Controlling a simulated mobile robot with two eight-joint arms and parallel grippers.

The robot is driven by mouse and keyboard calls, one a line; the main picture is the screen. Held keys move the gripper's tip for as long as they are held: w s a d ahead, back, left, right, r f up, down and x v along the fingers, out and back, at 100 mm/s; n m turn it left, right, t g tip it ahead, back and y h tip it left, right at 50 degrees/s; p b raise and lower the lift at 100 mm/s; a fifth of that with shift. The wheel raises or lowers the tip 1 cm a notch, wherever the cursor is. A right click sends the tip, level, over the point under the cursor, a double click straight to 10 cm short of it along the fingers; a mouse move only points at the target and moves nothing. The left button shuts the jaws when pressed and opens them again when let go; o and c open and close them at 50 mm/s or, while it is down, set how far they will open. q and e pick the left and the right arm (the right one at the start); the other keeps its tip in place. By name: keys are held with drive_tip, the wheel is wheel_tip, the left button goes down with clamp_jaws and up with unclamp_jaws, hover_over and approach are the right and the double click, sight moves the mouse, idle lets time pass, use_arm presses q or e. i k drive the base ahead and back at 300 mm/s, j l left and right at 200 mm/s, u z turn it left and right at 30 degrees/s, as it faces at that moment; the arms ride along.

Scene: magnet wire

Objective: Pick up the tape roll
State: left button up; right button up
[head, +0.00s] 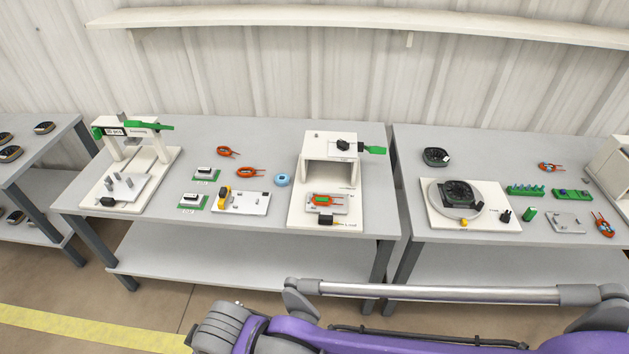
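A small blue ring that looks like the tape roll (281,180) lies on the grey table (240,138), left of the white box-shaped fixture. It stands apart from the things around it, and nothing covers it. One of my purple arm links crosses the bottom of the head view, below the tables. Neither of my grippers is in view.
Near the roll are orange wire coils (250,173), a white plate (240,201) with a yellow part, and the white fixture (330,146). A white press stand (130,165) is at the left. A second table (500,160) holds electronics. A shelf (300,15) runs above.

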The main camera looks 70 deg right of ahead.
sight(282, 180)
drive_tip(key=z, duration=2.25)
